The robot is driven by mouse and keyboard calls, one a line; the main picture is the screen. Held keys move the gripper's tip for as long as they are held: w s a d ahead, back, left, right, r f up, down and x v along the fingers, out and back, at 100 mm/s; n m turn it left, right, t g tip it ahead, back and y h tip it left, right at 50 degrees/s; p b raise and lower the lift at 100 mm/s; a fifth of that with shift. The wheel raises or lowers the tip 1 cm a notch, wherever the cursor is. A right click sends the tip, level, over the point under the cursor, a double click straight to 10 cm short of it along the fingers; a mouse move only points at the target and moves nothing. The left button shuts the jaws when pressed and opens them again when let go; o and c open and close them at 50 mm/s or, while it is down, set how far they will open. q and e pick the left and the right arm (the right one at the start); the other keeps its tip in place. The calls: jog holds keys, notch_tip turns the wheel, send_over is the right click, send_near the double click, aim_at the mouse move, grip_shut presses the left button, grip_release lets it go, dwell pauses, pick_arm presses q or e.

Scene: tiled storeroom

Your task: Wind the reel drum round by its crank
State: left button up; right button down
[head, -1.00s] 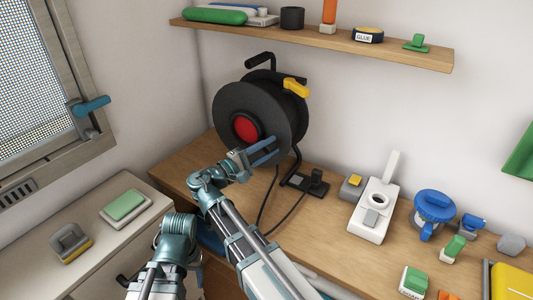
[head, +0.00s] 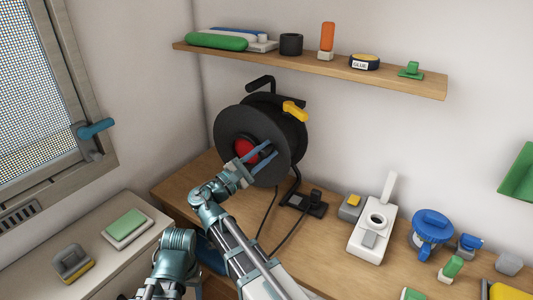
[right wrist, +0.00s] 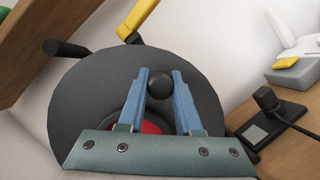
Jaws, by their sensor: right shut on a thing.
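The reel drum (head: 232,122) is a black disc with a red hub (head: 243,150), standing upright on the wooden bench in a black frame. In the right wrist view its dark face (right wrist: 85,100) fills the middle. The crank's round black knob (right wrist: 160,87) sits off the hub, between the two blue fingers. My right gripper (head: 268,150) is shut on this knob, in front of the drum face at the right of the hub. Its fingers partly hide the hub, and the crank's arm is not clear. My left gripper is not in view.
A yellow lever (head: 294,111) and black handle (head: 260,84) top the reel. A black socket block (head: 304,203) with cables lies at its right. Beyond stand a white device (head: 367,240) and a blue item (head: 432,228). A loaded shelf (head: 400,87) hangs above.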

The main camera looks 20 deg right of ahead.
jog(key=shift+w+a, duration=0.1)
jog(key=shift+w, duration=0.05)
jog(key=c, duration=0.6)
grip_release()
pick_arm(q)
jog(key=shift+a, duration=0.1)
